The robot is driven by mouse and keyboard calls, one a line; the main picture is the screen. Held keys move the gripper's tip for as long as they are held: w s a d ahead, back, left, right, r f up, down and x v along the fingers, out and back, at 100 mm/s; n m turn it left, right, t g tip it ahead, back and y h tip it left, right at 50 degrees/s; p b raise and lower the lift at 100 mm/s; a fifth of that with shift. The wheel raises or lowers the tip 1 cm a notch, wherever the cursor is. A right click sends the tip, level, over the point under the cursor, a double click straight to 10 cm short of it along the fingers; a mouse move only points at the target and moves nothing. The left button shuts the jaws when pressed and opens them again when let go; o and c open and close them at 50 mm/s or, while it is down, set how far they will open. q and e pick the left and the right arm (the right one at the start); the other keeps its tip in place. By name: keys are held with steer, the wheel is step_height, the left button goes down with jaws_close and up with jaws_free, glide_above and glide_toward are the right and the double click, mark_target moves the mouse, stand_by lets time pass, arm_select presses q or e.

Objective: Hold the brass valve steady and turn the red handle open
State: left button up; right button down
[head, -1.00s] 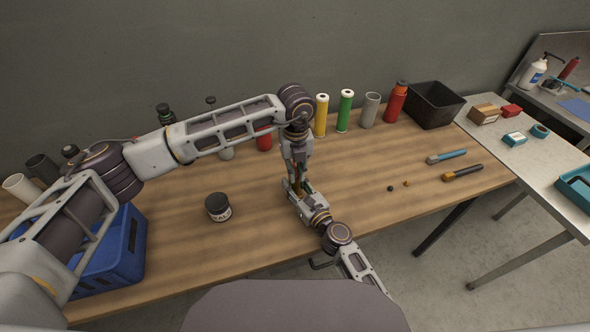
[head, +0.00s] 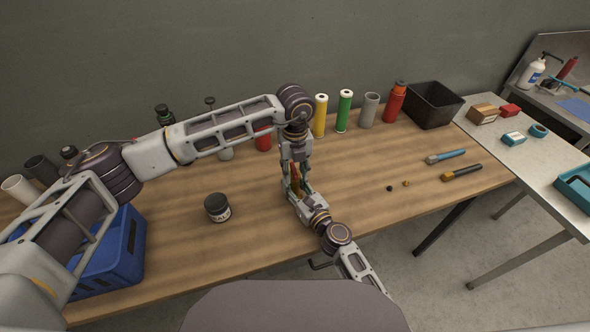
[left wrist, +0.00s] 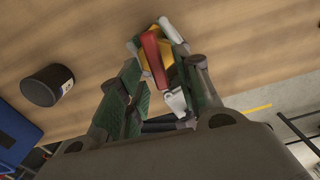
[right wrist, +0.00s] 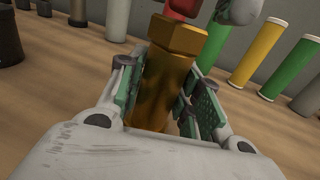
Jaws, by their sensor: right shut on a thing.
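The brass valve (right wrist: 172,75) stands upright on the table between the fingers of my right gripper (right wrist: 163,98), which is shut on its body. Its red handle (right wrist: 184,7) shows at the top edge of the right wrist view. In the left wrist view the red handle (left wrist: 152,52) lies just ahead of and between the spread green-padded fingers of my left gripper (left wrist: 163,72), apart from them as far as I can tell. In the head view my left gripper (head: 296,178) points down over the valve, mostly hiding it. My right gripper (head: 303,203) is low beside it.
A dark lidded jar (head: 217,208) stands left of the valve, and a blue crate (head: 112,255) farther left. Upright tubes, including a yellow one (head: 320,116), line the back. A black bin (head: 433,105) is at the back right. Brushes (head: 462,173) lie to the right.

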mark_target(295, 173)
arm_select(q)
steer(key=shift+r, duration=0.15)
step_height(295, 173, up, 12)
stand_by(0.7)
arm_select(e)
steer(key=c, duration=0.9)
jaws_free()
steer(key=shift+v, duration=5.95)
arm_select(q)
steer(key=shift+f, duration=0.2)
arm_select(e)
steer(key=shift+d+f, duration=0.1)
